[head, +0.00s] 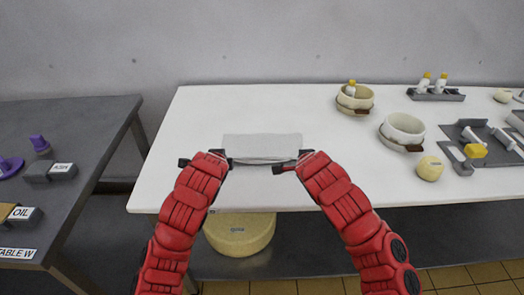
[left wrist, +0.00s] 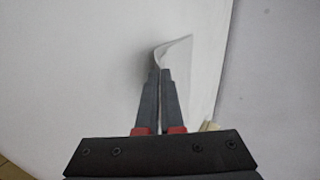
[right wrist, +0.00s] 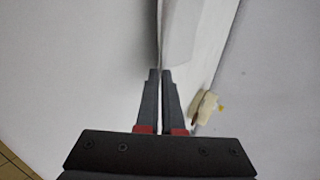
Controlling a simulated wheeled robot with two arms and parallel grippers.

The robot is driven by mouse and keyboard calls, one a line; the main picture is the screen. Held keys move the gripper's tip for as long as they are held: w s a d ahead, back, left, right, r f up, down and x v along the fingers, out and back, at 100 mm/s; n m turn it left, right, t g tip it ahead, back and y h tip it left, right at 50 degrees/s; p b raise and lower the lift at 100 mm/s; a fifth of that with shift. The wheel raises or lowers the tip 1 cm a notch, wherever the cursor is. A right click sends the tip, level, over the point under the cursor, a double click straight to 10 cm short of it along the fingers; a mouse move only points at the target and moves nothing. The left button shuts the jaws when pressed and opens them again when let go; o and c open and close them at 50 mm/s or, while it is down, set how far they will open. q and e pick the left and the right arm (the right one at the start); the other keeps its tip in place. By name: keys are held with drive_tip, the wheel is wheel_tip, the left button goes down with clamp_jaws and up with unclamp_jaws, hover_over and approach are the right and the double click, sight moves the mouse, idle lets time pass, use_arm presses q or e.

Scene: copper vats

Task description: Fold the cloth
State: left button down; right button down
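The cloth (head: 262,145) is a pale grey-white rectangle on the white table, with its near edge raised slightly in a curved lip. My left gripper (head: 231,160) is at its near left corner; in the left wrist view the fingers (left wrist: 162,70) are shut with the cloth edge (left wrist: 177,58) pinched at the tips. My right gripper (head: 297,161) is at the near right corner; in the right wrist view its fingers (right wrist: 160,71) are shut on the cloth's edge (right wrist: 178,35). How much cloth lies between the fingertips is hard to see.
The white table (head: 205,115) is bare around the cloth. To the right stand cream pots (head: 355,97) (head: 402,130), a yellowish round item (head: 430,169) and a dark tray (head: 490,150). A dark table (head: 90,120) stands left, across a gap. A large round yellow block (head: 240,236) sits below.

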use_arm(q)
drive_tip(key=shift+s+f, duration=0.25)
drive_tip(key=shift+f, duration=0.1)
use_arm(e)
drive_tip(key=shift+s+f, duration=0.2)
drive_tip(key=shift+f, duration=0.05)
use_arm(q)
drive_tip(key=c, duration=0.7)
unclamp_jaws()
use_arm(e)
drive_tip(key=c, duration=0.7)
unclamp_jaws()
